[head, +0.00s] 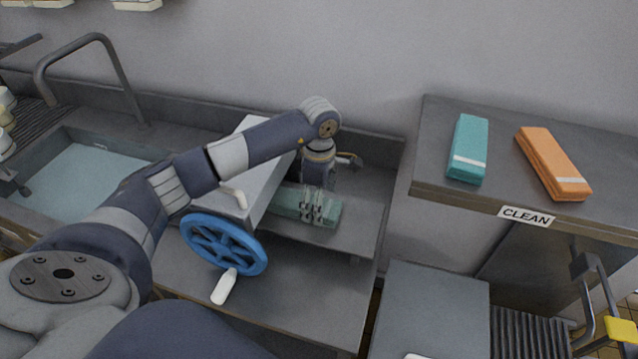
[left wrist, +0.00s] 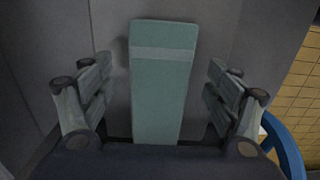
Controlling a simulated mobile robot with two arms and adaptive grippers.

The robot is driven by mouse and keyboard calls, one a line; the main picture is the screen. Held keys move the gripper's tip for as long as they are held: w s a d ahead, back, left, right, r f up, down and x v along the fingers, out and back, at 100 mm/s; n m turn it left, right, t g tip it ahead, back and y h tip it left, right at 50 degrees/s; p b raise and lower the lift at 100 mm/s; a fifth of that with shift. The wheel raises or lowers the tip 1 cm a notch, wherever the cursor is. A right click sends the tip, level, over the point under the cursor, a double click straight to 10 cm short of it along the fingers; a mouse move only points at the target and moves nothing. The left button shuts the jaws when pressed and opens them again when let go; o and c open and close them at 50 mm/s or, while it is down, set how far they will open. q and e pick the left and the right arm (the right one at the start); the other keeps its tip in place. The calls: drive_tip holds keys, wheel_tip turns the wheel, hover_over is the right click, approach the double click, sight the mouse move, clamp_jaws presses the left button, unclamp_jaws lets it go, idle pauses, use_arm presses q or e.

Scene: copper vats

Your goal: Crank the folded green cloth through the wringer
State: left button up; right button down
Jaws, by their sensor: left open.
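The folded green cloth (head: 330,213) lies flat on the grey tray beside the wringer (head: 266,190). In the left wrist view the green cloth (left wrist: 163,90) runs lengthwise with a pale stripe near its far end. My left gripper (head: 311,215) is open above it; in the left wrist view its fingers (left wrist: 160,100) stand on both sides of the cloth, apart from it. The wringer is a grey box with a blue wheel (head: 222,244) on its near side. The wheel's white crank handle (head: 224,286) points down. My left arm hides part of the wringer. My right gripper is not in view.
A sink with water (head: 85,178) and a tap (head: 112,75) lies at the left. At the right, a raised shelf marked CLEAN (head: 526,216) holds a teal cloth (head: 468,148) and an orange cloth (head: 552,163). A lower grey surface (head: 432,307) stands below it.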

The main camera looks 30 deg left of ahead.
use_arm(q)
drive_tip(key=shift+f, duration=0.45)
drive_tip(key=c, duration=1.3)
drive_tip(key=shift+c, duration=0.2)
drive_tip(key=shift+d, duration=0.15)
